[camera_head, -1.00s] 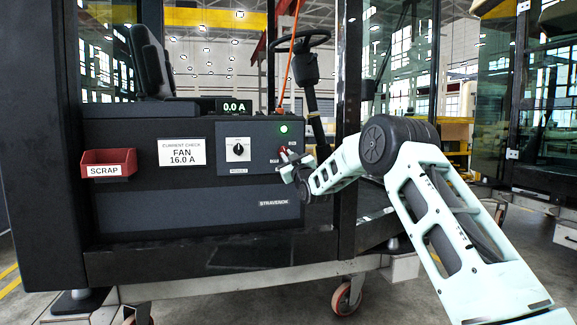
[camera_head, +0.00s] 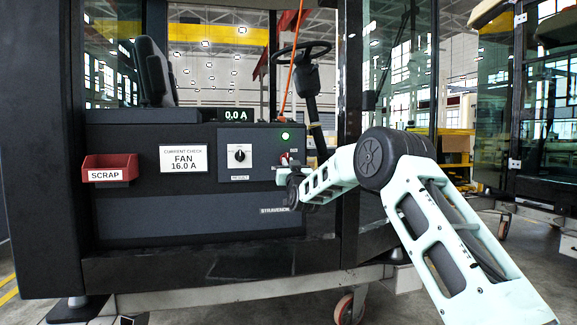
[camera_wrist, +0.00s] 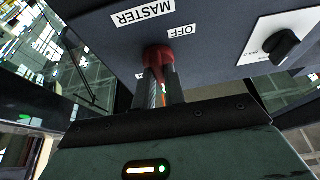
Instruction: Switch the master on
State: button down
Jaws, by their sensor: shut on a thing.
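The master switch's red handle (camera_wrist: 158,57) is on the dark panel in the wrist view, below the MASTER label (camera_wrist: 142,12) and beside the OFF label (camera_wrist: 183,31). My gripper (camera_wrist: 162,80) is shut on this handle, one finger at each side. The fingers hide part of the handle and any label behind them. In the head view, the red handle (camera_head: 285,158) shows small at the panel's right end, with my gripper (camera_head: 288,172) against it. The exact angle of the handle is hard to tell.
A selector knob (camera_head: 239,153) sits left of the switch. A lit green lamp (camera_head: 285,136) is above it. The display (camera_head: 236,115) reads 0.0 A. A red SCRAP bin (camera_head: 110,167) hangs at the left. A dark cab post (camera_head: 350,90) stands close right of the switch.

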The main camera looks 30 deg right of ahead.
jog(key=shift+f, duration=0.15)
jog(key=c, duration=1.5)
grip_release()
jog(key=shift+o, duration=0.2)
jog(key=shift+s, duration=0.1)
jog(key=v, duration=1.7)
jog(key=shift+a+p, duration=0.15)
jog(key=shift+p, duration=0.25)
jog(key=shift+s, duration=0.1)
